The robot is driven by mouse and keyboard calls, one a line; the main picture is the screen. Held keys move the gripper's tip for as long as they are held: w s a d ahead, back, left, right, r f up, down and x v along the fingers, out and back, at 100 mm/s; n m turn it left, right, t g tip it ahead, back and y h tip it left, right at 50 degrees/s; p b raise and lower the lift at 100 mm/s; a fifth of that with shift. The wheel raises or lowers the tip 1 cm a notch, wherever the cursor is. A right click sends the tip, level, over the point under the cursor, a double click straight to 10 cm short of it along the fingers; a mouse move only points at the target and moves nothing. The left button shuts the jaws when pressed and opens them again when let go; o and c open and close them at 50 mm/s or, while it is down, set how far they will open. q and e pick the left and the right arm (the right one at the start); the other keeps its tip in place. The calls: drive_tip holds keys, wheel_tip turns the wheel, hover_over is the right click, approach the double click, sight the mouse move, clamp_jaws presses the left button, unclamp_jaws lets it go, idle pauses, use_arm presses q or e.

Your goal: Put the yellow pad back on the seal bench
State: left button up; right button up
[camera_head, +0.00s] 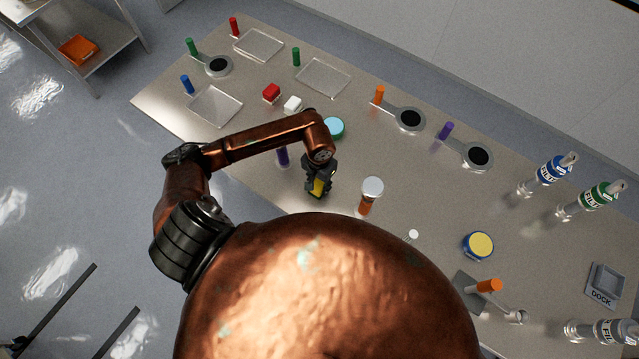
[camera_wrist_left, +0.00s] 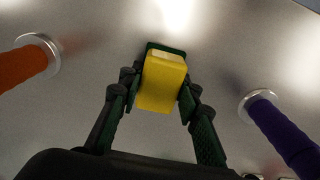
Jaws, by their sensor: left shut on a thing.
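The yellow pad (camera_wrist_left: 163,82) is a small block, with a dark green part showing along its edges. My left gripper (camera_wrist_left: 158,95) is shut on it, one finger on each side. In the head view my left gripper (camera_head: 318,192) points down over the near part of the metal seal bench (camera_head: 240,185), and the pad (camera_head: 320,186) shows between its fingers. Bare bench surface lies around the pad in the wrist view. I cannot tell whether the pad touches the bench. My right gripper is not in view.
An orange-stemmed piece (camera_head: 367,198) stands just right of the gripper, and a purple one (camera_head: 283,156) just left.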

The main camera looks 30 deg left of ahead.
sight(319, 183)
use_arm(q)
drive_tip(key=o, duration=1.1)
drive_tip(key=shift+o, duration=0.2)
drive_tip(key=shift+r+p, duration=0.15)
drive_tip(key=shift+p, duration=0.15)
wheel_tip(319, 183, up, 10)
drive_tip(key=b, duration=0.2)
drive_tip(key=shift+r+b, duration=0.2)
drive_tip(key=shift+b, duration=0.15)
drive_tip(key=shift+r, duration=0.8)
